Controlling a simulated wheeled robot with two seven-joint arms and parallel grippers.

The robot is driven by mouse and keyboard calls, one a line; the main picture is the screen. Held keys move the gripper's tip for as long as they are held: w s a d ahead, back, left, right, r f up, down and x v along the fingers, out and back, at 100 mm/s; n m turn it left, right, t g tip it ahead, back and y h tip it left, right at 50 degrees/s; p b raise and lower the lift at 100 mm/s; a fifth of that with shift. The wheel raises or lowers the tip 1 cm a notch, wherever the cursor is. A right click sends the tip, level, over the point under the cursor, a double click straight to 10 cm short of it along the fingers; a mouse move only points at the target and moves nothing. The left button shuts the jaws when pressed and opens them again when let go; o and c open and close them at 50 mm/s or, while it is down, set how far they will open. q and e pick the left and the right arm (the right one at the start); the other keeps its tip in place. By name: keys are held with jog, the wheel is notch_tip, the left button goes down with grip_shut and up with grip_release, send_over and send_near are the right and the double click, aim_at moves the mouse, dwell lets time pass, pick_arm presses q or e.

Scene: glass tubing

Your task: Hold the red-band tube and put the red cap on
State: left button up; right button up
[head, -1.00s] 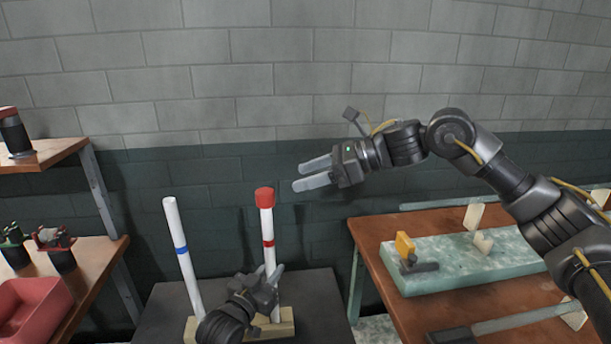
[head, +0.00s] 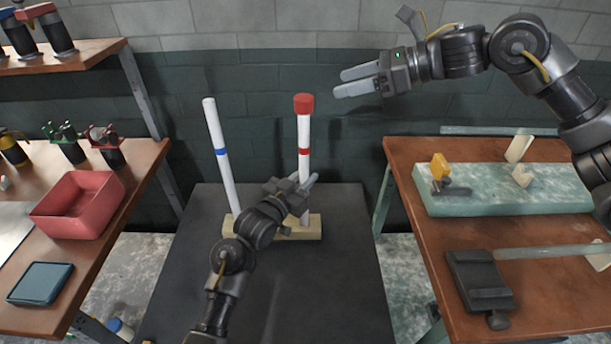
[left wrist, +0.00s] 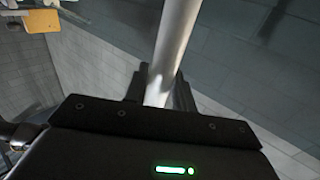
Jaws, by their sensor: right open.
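The red-band tube (head: 304,168), white with a red ring, stands upright in a pale wooden block (head: 312,228). The red cap (head: 304,104) sits on its top end. My left gripper (head: 305,187) is at the tube's lower part, below the red band. In the left wrist view the tube (left wrist: 176,38) runs between the two dark fingers (left wrist: 160,92), which close against its sides. My right gripper (head: 340,83) is open and empty, to the right of the cap and slightly higher, apart from it.
A blue-band tube (head: 218,160) leans slightly in the same block, left of the red-band tube. A right bench (head: 420,240) holds a green slab (head: 500,200) and a dark fixture (head: 480,280). Left shelves hold a red bin (head: 78,203). The dark table's front (head: 320,290) is clear.

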pick_arm(q)
jog(key=o, duration=0.4)
jog(key=v, duration=1.2)
